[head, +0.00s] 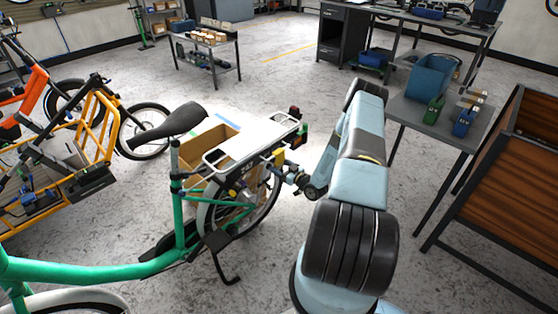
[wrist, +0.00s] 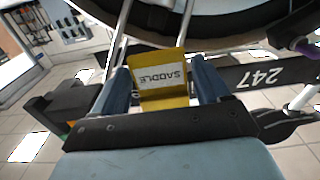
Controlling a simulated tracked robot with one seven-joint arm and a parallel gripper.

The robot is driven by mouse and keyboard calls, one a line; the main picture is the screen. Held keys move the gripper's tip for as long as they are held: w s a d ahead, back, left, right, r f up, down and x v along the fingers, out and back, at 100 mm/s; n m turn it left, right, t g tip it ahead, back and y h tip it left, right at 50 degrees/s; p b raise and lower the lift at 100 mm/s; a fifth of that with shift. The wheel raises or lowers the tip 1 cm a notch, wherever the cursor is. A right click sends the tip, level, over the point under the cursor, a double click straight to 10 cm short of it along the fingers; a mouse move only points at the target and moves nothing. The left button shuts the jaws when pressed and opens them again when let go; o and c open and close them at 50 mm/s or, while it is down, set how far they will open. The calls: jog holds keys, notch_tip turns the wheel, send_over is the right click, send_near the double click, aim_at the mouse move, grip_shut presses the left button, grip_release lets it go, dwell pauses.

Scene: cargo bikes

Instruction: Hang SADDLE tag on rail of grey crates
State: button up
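The SADDLE tag (wrist: 162,83) is yellow with a white label whose lettering appears upside down in the wrist view. It sits between the two blue fingers of my gripper (wrist: 163,88), which appear to meet its sides. In the head view my gripper (head: 284,174) is low beside the rear wheel of the green bike (head: 182,215), with the yellow of the tag (head: 277,164) at its tip. A black bar marked 247 (wrist: 238,77) lies behind the tag; whether they touch is unclear. I cannot make out the grey crates or their rail.
The bike's rear carrier (head: 255,138) is just above my gripper, and its tyre (wrist: 200,20) is close in the wrist view. A cardboard box (head: 229,137) stands behind the bike. A side table (head: 407,108) and wooden-sided box (head: 510,170) stand at right.

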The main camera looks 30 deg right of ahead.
jog(key=c, duration=0.8)
jog(key=shift+r, duration=1.35)
jog(key=shift+s, duration=0.15)
jog(key=shift+v, duration=3.9)
